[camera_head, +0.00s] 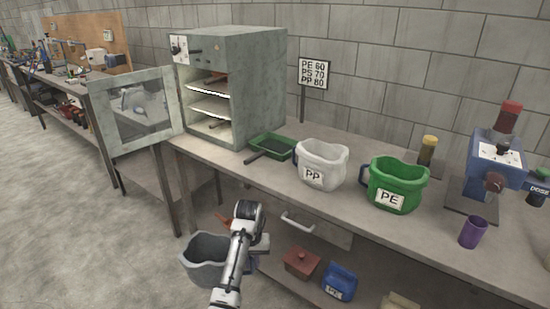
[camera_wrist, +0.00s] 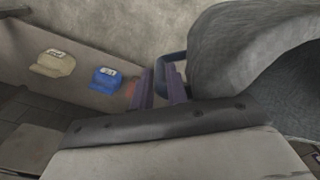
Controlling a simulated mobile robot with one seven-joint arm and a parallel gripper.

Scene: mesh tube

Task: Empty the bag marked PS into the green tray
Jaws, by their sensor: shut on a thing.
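A grey bag (camera_head: 205,258) hangs in front of the bench at lower left in the head view. No label shows on its visible side, so I cannot read whether it is PS. It fills the right of the wrist view (camera_wrist: 245,50). My gripper (camera_wrist: 162,78) is shut on the bag's dark blue handle (camera_wrist: 170,62), its purple fingers either side of it. In the head view my arm hides the grip. The bag looks roughly upright; its contents are hidden. The green tray (camera_head: 284,141) sits on the bench beside the oven, with a dark handle and a dark inside.
A white PP bag (camera_head: 322,170) and a green PE bag (camera_head: 399,183) stand right of the tray. The oven (camera_head: 240,85) has its door (camera_head: 165,125) swung open leftward. A purple cup (camera_head: 473,232) stands farther right. A blue bag (camera_head: 340,280) and red box (camera_head: 302,262) sit below.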

